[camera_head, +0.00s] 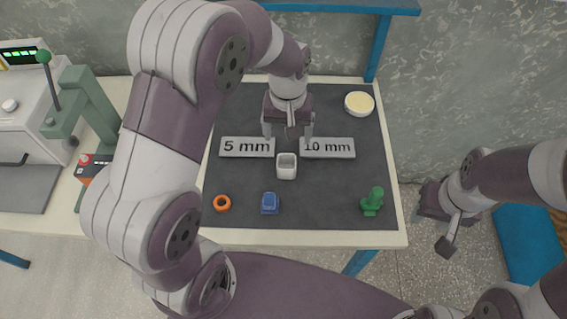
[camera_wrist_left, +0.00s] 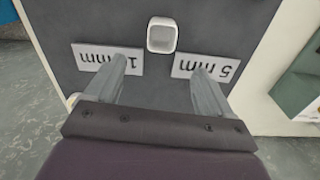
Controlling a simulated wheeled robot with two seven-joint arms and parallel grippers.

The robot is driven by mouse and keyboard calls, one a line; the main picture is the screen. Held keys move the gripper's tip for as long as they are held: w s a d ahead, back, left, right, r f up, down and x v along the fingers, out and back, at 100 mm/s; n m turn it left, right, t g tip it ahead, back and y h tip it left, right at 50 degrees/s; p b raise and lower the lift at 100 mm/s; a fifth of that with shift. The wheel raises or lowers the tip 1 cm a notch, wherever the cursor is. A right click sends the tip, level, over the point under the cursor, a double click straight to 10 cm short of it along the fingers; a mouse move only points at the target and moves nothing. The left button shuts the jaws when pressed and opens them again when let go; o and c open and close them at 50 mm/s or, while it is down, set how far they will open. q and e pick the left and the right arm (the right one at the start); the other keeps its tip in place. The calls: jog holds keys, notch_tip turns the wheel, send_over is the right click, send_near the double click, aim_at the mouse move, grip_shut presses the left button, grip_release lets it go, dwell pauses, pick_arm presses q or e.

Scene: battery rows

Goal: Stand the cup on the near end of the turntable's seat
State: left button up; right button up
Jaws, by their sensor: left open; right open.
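The cup (camera_head: 287,172) is white, squarish with rounded corners, and stands with its mouth up on the dark mat, just in front of two labelled plates. It also shows in the left wrist view (camera_wrist_left: 162,36), beyond the fingertips. My left gripper (camera_head: 288,132) is open and empty, pointing down behind the cup, between the plates; its fingers also show in the left wrist view (camera_wrist_left: 158,82). The cup is not between the fingers. My right gripper (camera_head: 438,226) is open and empty, out past the table's right edge. I cannot pick out a turntable or its seat for certain.
A "5 mm" plate (camera_head: 246,147) and a "10 mm" plate (camera_head: 328,148) flank the left gripper. An orange ring (camera_head: 222,203), a blue block (camera_head: 270,203) and a green piece (camera_head: 372,202) lie near the front. A round cream dish (camera_head: 359,103) is at the back right.

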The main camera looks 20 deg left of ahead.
aim_at(287, 161)
pick_arm(q)
jog(key=shift+n, duration=0.5)
notch_tip(287, 161, down, 12)
jog(key=shift+s+f+p, duration=0.1)
jog(key=shift+s+p, duration=0.05)
jog(key=shift+p, duration=0.2)
jog(key=c, duration=1.1)
